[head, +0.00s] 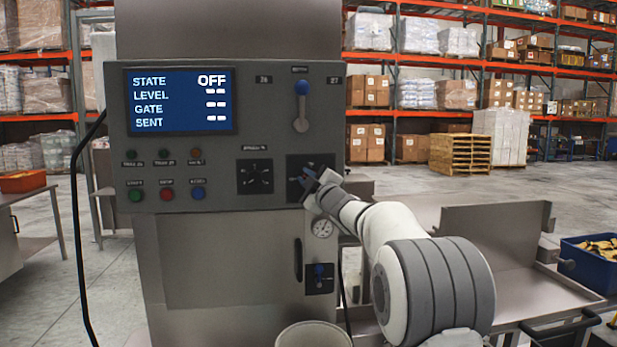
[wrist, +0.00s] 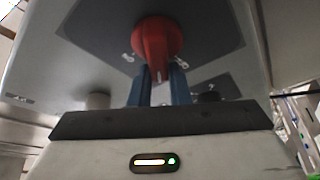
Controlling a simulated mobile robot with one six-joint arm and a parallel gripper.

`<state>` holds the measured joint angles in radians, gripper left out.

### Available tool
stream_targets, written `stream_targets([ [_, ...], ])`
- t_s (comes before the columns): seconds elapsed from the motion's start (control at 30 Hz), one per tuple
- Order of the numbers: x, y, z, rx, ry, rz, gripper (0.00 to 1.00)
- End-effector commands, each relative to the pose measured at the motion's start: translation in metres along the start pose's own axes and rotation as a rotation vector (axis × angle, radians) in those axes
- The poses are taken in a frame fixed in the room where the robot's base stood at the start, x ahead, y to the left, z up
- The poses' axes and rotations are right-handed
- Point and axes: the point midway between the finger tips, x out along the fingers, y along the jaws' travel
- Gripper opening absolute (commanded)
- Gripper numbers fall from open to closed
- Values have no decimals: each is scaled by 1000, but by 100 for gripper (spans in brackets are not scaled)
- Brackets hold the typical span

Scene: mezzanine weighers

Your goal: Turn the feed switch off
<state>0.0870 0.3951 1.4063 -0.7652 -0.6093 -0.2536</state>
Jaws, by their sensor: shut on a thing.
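A red rotary knob (wrist: 156,40) sits on a dark plate on the machine's grey panel in the wrist view. Its white pointer mark faces down in the picture, toward my gripper. Small marks on the plate lie either side of it, too blurred to read. My gripper (wrist: 159,86) has its two blue fingers on either side of the knob's lower part and is shut on it. In the head view my gripper (head: 312,180) is at the panel's lower right plate (head: 322,160) and hides the knob. The display (head: 180,101) reads STATE OFF, with dashes for LEVEL, GATE and SENT.
A black dial (head: 254,176) is left of my gripper, and a blue-tipped lever (head: 301,105) above. Green, red and blue buttons (head: 167,194) sit lower left. A gauge (head: 322,228) and a small blue-handled valve (head: 319,272) are below. A white bin (head: 313,335) stands in front.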

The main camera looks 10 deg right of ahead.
Motion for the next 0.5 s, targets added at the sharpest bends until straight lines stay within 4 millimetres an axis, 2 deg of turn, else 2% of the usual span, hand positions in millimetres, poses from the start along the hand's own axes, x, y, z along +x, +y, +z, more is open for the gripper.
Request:
stream_targets([
  [0.5,-1,-9,6,-400,-9,-173,0],
])
